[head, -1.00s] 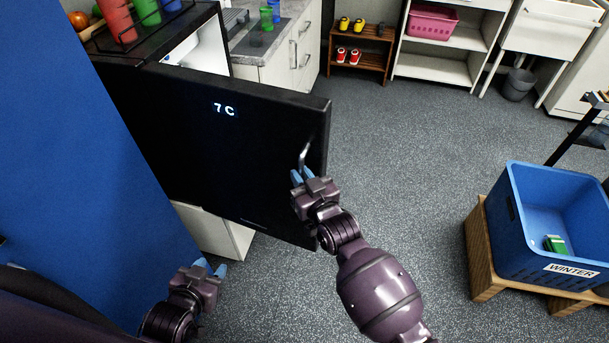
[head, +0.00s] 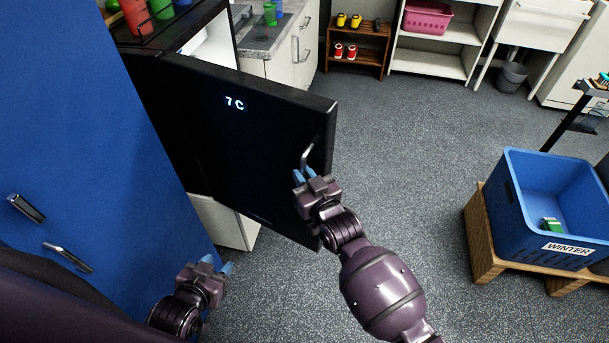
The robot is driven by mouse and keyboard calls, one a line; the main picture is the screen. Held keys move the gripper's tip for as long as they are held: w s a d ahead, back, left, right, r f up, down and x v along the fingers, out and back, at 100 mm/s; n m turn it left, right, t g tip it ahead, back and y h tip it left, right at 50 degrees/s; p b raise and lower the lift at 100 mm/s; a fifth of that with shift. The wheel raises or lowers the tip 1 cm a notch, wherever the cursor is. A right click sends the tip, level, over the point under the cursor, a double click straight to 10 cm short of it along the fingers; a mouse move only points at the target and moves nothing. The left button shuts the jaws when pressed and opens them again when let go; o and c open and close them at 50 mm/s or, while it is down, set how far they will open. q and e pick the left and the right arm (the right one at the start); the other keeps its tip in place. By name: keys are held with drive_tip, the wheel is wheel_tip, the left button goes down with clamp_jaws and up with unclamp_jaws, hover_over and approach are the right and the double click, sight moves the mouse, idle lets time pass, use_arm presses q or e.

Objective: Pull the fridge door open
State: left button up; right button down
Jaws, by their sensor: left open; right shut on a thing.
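The black fridge door (head: 258,150) with a lit "7 C" display stands partly open in the head view, swung out from the black fridge (head: 165,110). A strip of its white inside (head: 212,45) shows behind the door's top edge. The metal door handle (head: 306,155) is near the door's free edge. My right gripper (head: 304,176) is at this handle and shut on it. My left gripper (head: 217,265) is open and empty, low in front of the blue cabinet and apart from the door.
A tall blue cabinet (head: 90,130) with metal handles fills the left side. A blue crate (head: 515,215) labelled "WINTER" stands on a wooden stand at the right. Cups in a rack (head: 150,30) stand on the fridge. The grey floor (head: 410,140) between is clear.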

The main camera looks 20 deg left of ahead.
drive_tip(key=shift+r, duration=0.1)
idle(0.3)
drive_tip(key=c, duration=1.2)
unclamp_jaws()
drive_tip(key=shift+o, duration=0.2)
drive_tip(key=shift+s, duration=0.1)
drive_tip(key=v, duration=1)
drive_tip(key=shift+s+d, duration=0.25)
drive_tip(key=shift+s, duration=0.05)
